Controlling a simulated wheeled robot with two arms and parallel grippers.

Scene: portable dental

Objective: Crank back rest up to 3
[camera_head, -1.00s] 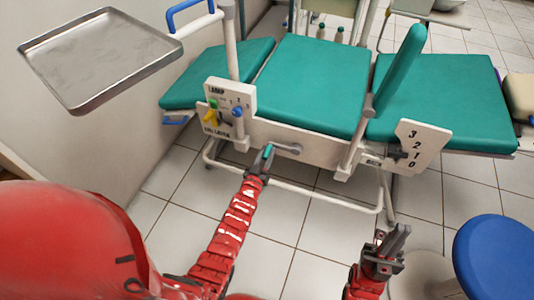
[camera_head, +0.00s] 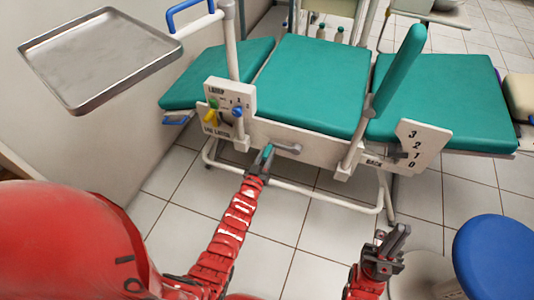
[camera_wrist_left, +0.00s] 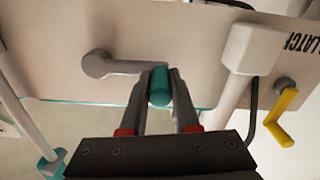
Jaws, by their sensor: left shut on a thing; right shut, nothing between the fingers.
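The crank (camera_head: 285,149) is a grey arm on the side panel of the green dental chair, with a teal handle (camera_head: 267,152). My left gripper (camera_head: 264,160) is shut on the teal handle. In the left wrist view the handle (camera_wrist_left: 160,88) sits between the fingers and the grey crank arm (camera_wrist_left: 110,65) runs to the left. The back rest (camera_head: 435,100) is the green cushion at the right and lies about flat. The BACK scale plate (camera_head: 419,145) is marked 3, 2, 1, 0; its grey pointer (camera_head: 398,155) sits low near 0. My right gripper (camera_head: 398,238) is shut and empty above the floor.
A panel with lamp and leg latch labels (camera_head: 230,98) has yellow, green and blue knobs. The yellow crank (camera_wrist_left: 288,118) is right of my left gripper in the wrist view. A metal tray (camera_head: 100,55) hangs upper left. A blue stool (camera_head: 495,255) stands lower right.

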